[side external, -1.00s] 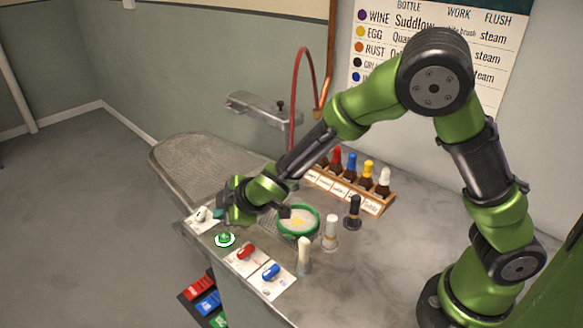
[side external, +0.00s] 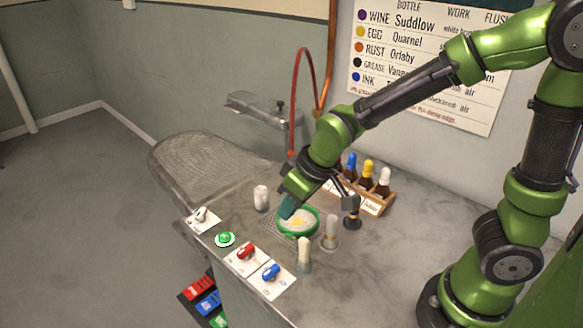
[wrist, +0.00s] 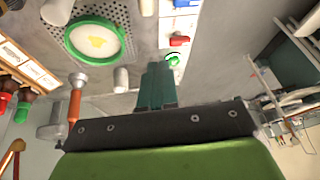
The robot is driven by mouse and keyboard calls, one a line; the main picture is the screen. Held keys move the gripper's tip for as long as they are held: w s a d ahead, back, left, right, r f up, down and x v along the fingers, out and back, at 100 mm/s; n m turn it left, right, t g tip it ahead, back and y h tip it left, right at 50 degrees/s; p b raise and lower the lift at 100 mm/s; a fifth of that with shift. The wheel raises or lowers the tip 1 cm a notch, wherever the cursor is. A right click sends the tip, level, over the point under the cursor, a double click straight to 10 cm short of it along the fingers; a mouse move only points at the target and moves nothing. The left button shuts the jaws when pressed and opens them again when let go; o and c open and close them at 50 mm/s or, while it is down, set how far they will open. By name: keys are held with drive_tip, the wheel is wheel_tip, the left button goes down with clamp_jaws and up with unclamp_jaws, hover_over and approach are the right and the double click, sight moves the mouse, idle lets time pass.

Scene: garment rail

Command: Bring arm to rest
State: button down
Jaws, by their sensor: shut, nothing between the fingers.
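My gripper (side external: 287,207) is a green wrist with teal fingers. In the side view it is tilted down and left, and its fingertips overlap the left rim of the green hoop (side external: 316,229). The hoop holds white cloth with a yellow stain. In the wrist view the teal fingers of my gripper (wrist: 158,85) lie together with nothing between them. The green hoop (wrist: 68,46) shows there to the left, apart from the fingers.
A white cylinder (side external: 261,197) stands left. A green button (side external: 225,240), red lever (side external: 246,252) and blue lever (side external: 271,272) line the front edge.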

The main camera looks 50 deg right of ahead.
drive_tip(key=s+d+r+m+t, duration=0.2)
drive_tip(key=s+d+r+m, duration=0.3)
drive_tip(key=s+r, duration=0.6)
drive_tip(key=d, duration=0.2)
drive_tip(key=shift+s+d+r+m+t, duration=0.15)
drive_tip(key=shift+s+d+m+t, duration=0.05)
drive_tip(key=shift+d+m+t, duration=0.2)
idle(1.0)
